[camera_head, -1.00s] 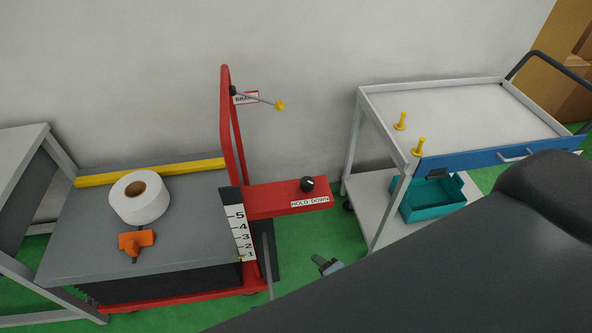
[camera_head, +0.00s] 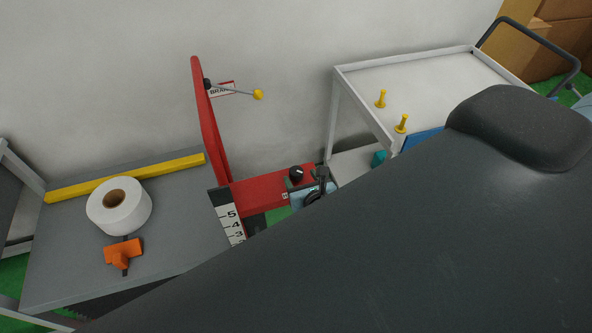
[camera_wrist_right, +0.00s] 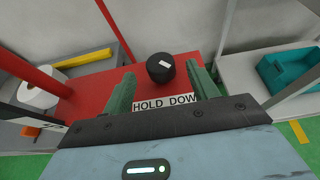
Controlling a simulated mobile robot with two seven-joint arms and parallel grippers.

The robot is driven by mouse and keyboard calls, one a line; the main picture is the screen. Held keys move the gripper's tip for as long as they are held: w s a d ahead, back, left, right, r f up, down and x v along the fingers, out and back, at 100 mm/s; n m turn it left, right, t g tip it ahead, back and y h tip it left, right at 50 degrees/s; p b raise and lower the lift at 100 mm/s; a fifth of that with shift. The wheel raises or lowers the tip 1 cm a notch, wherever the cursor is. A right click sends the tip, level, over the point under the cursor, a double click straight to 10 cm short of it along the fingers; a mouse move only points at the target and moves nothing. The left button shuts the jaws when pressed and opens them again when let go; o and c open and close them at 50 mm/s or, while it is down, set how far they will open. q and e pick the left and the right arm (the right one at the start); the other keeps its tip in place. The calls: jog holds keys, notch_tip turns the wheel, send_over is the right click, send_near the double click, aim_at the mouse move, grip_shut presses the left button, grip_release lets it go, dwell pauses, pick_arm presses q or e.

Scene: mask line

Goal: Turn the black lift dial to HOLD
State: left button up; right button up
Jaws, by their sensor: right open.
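The black lift dial (camera_head: 296,175) stands on the red arm (camera_head: 262,189) of the lift cart. In the right wrist view the dial (camera_wrist_right: 160,72) shows a white mark on the right part of its top. The white label (camera_wrist_right: 165,103) below it reads HOLD on the left and DOWN on the right, its end partly covered by a finger. My right gripper (camera_head: 318,178) is just right of the dial in the head view and hides most of the label there. In the wrist view its open green fingers point toward the dial, which shows between their tips. My left gripper is out of view.
The lift table (camera_head: 180,220) carries a white roll (camera_head: 133,196), an orange piece (camera_head: 122,254) and a yellow bar (camera_head: 110,182). A brake lever with a yellow knob (camera_head: 258,95) sticks out above. A white cart (camera_head: 432,62) with two yellow pegs stands right. My right arm covers the lower right.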

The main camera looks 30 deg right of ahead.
aim_at(297, 173)
jog(key=shift+x, duration=2.55)
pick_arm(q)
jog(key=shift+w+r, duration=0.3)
pick_arm(e)
jog(key=c, duration=1)
